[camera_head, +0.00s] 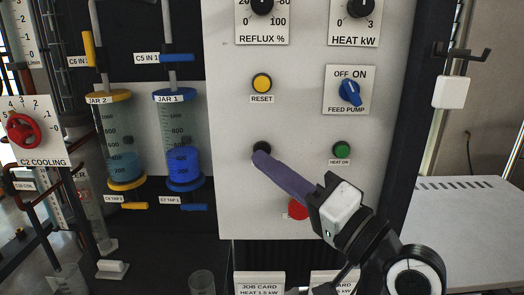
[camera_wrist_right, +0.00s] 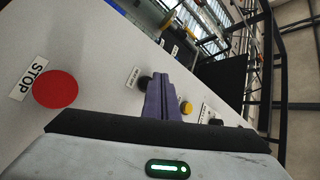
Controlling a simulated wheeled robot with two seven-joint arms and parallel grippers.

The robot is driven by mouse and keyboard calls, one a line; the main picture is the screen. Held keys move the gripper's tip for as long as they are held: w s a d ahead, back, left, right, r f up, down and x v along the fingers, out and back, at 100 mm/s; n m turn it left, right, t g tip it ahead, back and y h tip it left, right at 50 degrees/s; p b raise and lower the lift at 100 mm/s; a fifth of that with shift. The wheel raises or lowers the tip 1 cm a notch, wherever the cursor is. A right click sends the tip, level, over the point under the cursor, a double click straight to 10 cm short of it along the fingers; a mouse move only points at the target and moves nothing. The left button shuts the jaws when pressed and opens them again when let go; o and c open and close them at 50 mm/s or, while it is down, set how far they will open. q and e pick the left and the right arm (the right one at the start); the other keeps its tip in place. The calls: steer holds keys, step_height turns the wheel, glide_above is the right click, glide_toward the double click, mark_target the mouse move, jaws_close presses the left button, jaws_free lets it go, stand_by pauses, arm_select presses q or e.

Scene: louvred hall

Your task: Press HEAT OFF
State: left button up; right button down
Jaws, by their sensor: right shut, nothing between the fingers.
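A black button (camera_head: 262,147) sits on the white control panel (camera_head: 230,190), below the yellow RESET button (camera_head: 262,83) and left of the green HEAT ON button (camera_head: 341,150). It also shows in the right wrist view (camera_wrist_right: 144,83), with a small label (camera_wrist_right: 133,76) beside it that is too small to read. My right gripper (camera_head: 260,157) is shut and empty, its purple fingers (camera_wrist_right: 158,102) pointing at the panel. Its tips overlap the button's lower edge in the head view; I cannot tell whether they touch it. My left gripper is not in view.
The red STOP button (camera_wrist_right: 55,88) is close to my right gripper, partly hidden in the head view (camera_head: 298,209). The blue FEED PUMP knob (camera_head: 350,93) is at upper right. Two jars, one with blue liquid (camera_head: 182,165), stand left of the panel.

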steer(key=s+p, duration=0.1)
steer(key=s, duration=0.4)
steer(key=shift+p, duration=0.3)
stand_by(0.4)
